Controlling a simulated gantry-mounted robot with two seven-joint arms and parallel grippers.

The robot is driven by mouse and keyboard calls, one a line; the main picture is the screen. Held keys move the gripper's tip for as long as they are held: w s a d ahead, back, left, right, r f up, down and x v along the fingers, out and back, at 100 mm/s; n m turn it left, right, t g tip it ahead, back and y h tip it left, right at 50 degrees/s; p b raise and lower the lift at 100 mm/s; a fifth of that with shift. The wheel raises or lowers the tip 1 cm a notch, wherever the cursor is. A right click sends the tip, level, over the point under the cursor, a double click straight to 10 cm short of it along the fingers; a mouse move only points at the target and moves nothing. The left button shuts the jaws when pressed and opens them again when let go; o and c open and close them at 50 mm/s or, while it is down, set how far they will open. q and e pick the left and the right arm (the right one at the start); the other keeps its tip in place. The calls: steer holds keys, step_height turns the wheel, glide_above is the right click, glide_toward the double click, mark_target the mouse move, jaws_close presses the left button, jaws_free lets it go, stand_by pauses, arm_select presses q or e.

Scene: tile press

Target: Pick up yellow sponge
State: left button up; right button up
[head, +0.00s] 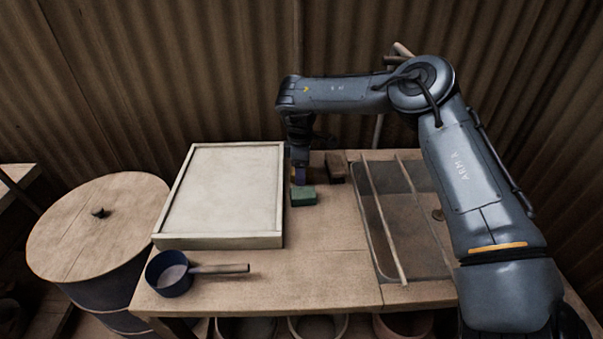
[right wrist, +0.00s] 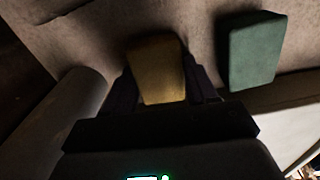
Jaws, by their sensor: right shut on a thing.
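The yellow sponge (right wrist: 158,70) sits between the two dark fingers of my right gripper (right wrist: 163,88) in the right wrist view. The gripper is shut on it. In the head view my right gripper (head: 299,172) points down at the back of the table, just right of the white framed tray. The sponge is mostly hidden there by the gripper. I cannot tell whether it still touches the table. My left gripper is not in view.
A green block (head: 303,196) lies close beside my right gripper, and a dark brown block (head: 335,167) behind it to the right. The white framed tray (head: 282,212) stands left. A blue pan (head: 170,273) is at the front left. A glassy recessed basin (head: 405,225) is right.

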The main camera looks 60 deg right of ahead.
step_height(320, 180, up, 18)
steer(key=p, duration=0.7)
steer(key=o, duration=0.5)
steer(key=c, duration=0.4)
